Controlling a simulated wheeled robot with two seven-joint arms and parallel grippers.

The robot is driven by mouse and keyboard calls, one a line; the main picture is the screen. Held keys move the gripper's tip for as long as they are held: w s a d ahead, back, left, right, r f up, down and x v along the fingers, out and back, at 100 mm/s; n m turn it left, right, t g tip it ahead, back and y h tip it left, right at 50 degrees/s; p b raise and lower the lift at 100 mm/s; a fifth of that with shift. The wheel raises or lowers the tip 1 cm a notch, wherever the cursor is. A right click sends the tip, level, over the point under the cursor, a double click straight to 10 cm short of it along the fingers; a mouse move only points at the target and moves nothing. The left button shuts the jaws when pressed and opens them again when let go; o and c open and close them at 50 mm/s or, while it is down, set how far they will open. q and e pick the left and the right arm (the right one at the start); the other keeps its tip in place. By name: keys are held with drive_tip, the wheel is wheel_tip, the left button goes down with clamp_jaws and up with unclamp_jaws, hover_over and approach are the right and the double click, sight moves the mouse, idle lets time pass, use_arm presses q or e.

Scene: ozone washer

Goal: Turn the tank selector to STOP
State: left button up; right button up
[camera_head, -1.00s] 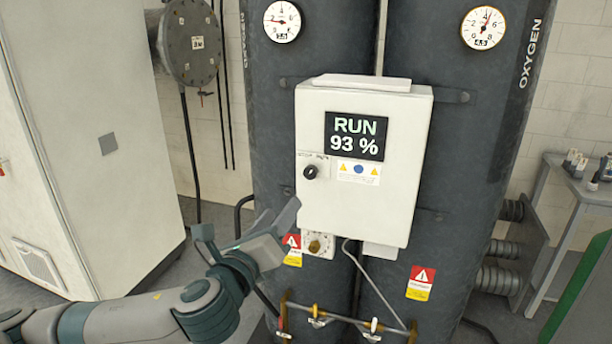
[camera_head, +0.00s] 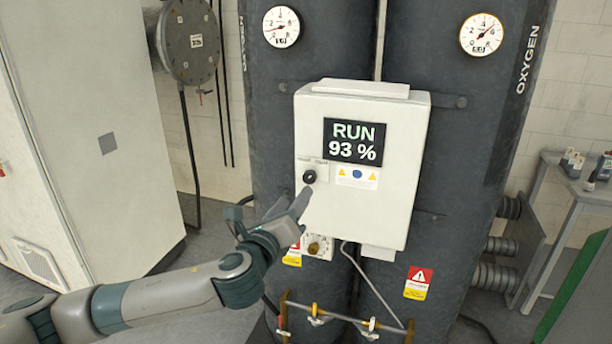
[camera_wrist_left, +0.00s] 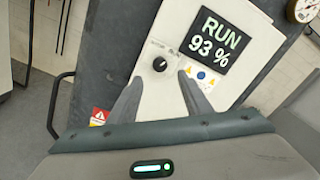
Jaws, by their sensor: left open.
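The tank selector is a small round black knob (camera_head: 309,176) on the left side of a white control box (camera_head: 405,200). The box's dark display (camera_head: 353,142) reads RUN 93 %. My left gripper (camera_head: 272,207) is below and to the left of the knob, open and empty. In the left wrist view the knob (camera_wrist_left: 160,64) shows just beyond and between the two spread fingers (camera_wrist_left: 160,95), not touched by them. The labels above the knob are too small to read. My right gripper is not in view.
Two dark tanks (camera_head: 465,150) stand behind the box, with pressure gauges (camera_head: 281,27) above. A second knob (camera_head: 314,246) on a small plate sits below the box, near my left arm. Pipes with valves (camera_head: 345,318) run low in front. A table (camera_head: 580,192) stands at right.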

sight(308, 179)
use_arm(q)
drive_tip(key=p+x, duration=0.3)
drive_tip(key=x, duration=0.5)
drive_tip(key=shift+r, duration=0.1)
drive_tip(key=shift+x, duration=0.85)
drive_tip(key=c, duration=1.1)
